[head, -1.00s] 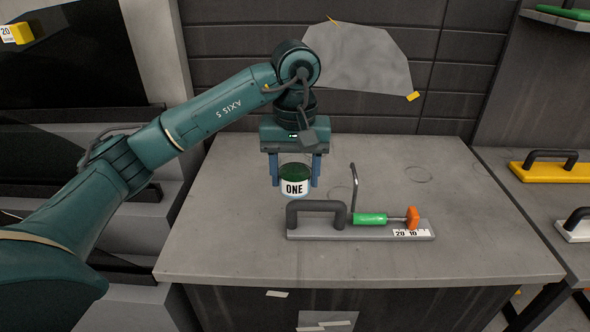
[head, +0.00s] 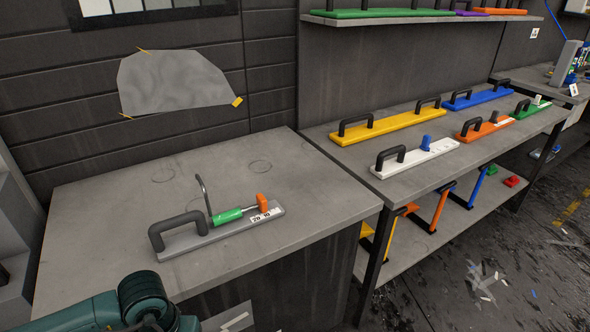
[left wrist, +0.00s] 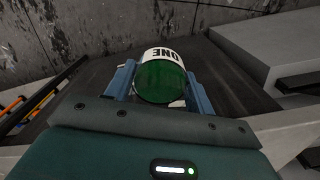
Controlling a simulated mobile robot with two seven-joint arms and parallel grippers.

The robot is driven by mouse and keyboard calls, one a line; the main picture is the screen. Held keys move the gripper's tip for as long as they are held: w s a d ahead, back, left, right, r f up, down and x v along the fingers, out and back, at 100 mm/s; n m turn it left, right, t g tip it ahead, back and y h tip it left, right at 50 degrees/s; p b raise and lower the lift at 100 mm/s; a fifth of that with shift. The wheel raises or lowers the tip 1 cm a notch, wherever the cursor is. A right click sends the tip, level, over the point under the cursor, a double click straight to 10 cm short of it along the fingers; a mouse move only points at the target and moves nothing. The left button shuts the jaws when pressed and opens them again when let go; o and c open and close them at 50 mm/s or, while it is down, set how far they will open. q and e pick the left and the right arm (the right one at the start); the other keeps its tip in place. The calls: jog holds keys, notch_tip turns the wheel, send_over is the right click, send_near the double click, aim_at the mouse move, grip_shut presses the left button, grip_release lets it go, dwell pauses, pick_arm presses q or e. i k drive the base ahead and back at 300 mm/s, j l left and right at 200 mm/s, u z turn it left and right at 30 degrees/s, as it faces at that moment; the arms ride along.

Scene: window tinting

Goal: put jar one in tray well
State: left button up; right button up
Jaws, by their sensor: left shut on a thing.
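Jar one (left wrist: 162,80) has a green lid and a white label reading ONE. In the left wrist view my left gripper (left wrist: 160,88) is shut on it, with a blue finger on each side. In the head view only part of my left arm shows at the bottom left; the gripper and jar are out of that view. A grey tool tray (head: 218,232) with a black handle, a green cylinder and an orange end piece lies on the grey table. I cannot make out a tray well for certain. My right gripper is not in view.
The grey table (head: 110,200) is mostly clear, with faint circles marked on its top. A bench to the right holds a yellow handled bar (head: 385,127), a white one (head: 415,158) and others. Scraps (head: 482,282) litter the floor at right.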

aim_at(567, 80)
jog(key=i+l+z, duration=0.2)
jog(key=l, duration=0.2)
jog(key=i+l+z, duration=0.2)
jog(key=l, duration=0.2)
jog(key=i+l+z, duration=0.25)
jog(key=l+z, duration=0.15)
jog(key=i+l+z, duration=0.25)
jog(key=z, duration=0.2)
jog(key=i+l+z, duration=0.4)
jog(key=i+z, duration=0.45)
jog(key=i, duration=2.3)
jog(key=i+l, duration=0.15)
jog(key=i, duration=2)
jog(key=i+u, duration=0.25)
jog(key=i+l+u, duration=0.25)
jog(key=i, duration=0.2)
jog(key=i+l+u, duration=0.25)
jog(key=i, duration=0.15)
jog(key=i+l+u, duration=0.2)
jog(key=u, duration=0.25)
jog(key=i+l+u, duration=0.45)
jog(key=k+j, duration=0.05)
jog(key=j, duration=0.05)
